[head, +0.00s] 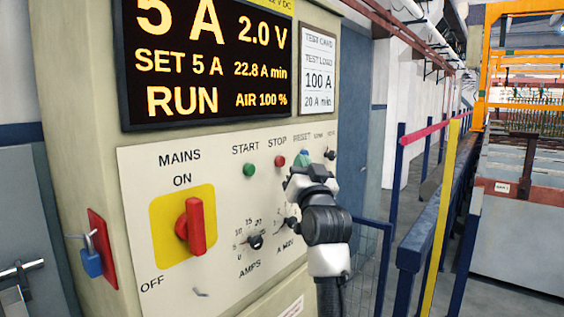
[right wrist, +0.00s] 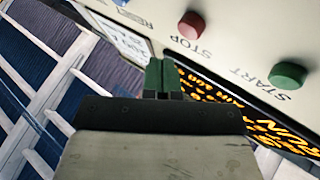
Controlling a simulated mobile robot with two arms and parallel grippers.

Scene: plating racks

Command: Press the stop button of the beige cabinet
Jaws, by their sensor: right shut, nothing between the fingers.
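The beige cabinet (head: 75,70) fills the left of the head view. Its red stop button (head: 279,160) sits under the STOP label, between the green start button (head: 250,170) and the RESET label. My right gripper (head: 303,164) is in front of the panel, just right of the stop button, and partly covers the reset area. In the right wrist view its green fingers (right wrist: 160,75) are shut together with nothing between them. The stop button (right wrist: 192,24) appears above and right of the fingertips, visibly apart from them. My left gripper is not in view.
The display (head: 205,60) reads RUN, 5 A and 2.0 V. A red mains switch (head: 193,226) on a yellow plate and black knobs (head: 256,242) share the panel. A padlock (head: 91,262) hangs at the left. Blue railings (head: 425,225) stand at the right.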

